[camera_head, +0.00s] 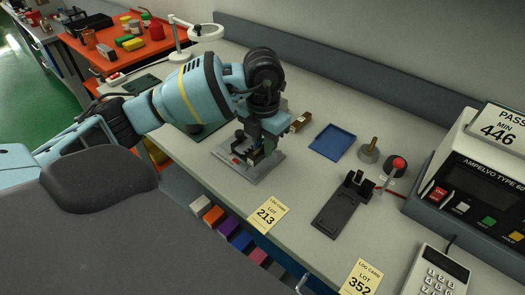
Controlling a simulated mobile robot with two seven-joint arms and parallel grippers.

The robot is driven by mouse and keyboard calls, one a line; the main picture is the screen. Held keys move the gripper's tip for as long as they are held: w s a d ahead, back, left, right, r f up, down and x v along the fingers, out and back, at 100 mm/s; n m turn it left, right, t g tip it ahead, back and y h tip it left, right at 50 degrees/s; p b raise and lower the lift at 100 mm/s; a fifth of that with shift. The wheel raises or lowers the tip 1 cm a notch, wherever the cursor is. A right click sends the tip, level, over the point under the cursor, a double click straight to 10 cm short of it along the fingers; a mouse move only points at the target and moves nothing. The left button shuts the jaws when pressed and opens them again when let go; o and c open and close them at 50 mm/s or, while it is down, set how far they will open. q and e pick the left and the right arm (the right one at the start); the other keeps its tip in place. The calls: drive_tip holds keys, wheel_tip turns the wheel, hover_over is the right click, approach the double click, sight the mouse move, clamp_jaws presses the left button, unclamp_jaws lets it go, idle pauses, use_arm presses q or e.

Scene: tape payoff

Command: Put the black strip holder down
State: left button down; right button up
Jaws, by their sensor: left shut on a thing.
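My left gripper (258,151) is over the grey plate (270,164) on the bench and points down. It is shut on a small dark thing, which I take to be the black strip holder (258,157). The gripper hides most of the holder. I cannot tell whether the holder touches the plate. My right gripper is not in view.
Right of the plate are a brown block (301,121), a blue tray (333,142), a brass-handled weight (369,150), a black stand (337,211) and a red-topped post (396,166). A tester (475,175) stands far right. Lot cards (268,216) lie along the front.

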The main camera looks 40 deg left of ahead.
use_arm(q)
drive_tip(key=shift+w+a, duration=0.2)
drive_tip(key=shift+w, duration=0.05)
drive_tip(key=shift+f, duration=1.75)
drive_tip(key=shift+f, duration=0.1)
drive_tip(key=shift+f, duration=0.1)
drive_tip(key=c, duration=1.3)
unclamp_jaws()
